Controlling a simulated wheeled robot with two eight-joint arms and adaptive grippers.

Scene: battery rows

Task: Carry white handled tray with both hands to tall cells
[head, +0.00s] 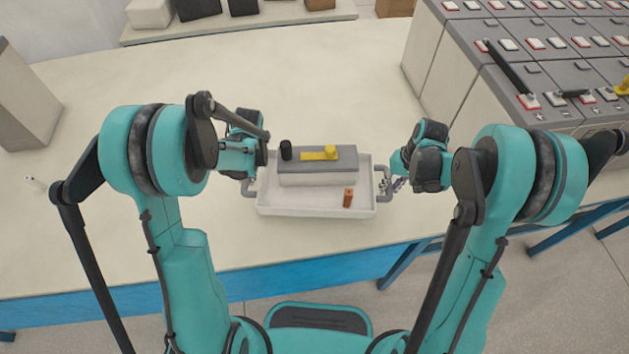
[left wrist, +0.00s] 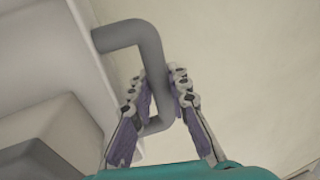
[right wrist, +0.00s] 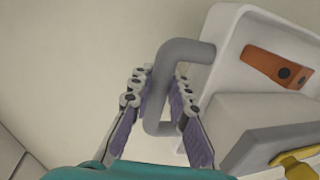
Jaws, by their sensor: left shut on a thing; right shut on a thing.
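The white tray (head: 300,205) has a grey handle at each end and is in the middle of the head view, over the table near its front edge. My left gripper (head: 248,183) is shut on the left grey handle (left wrist: 148,40). My right gripper (head: 391,185) is shut on the right grey handle (right wrist: 185,50). In the tray sit a grey-topped block (head: 318,178) with a black knob and a yellow part on top, and a small orange-brown piece (head: 348,198). I cannot tell whether the tray touches the table.
A bank of tall grey-topped cells (head: 545,50) with red and white terminals stands at the right. A pale shelf with boxes (head: 240,20) is at the back. A grey block (head: 22,100) stands at the far left. The table (head: 330,80) behind the tray is clear.

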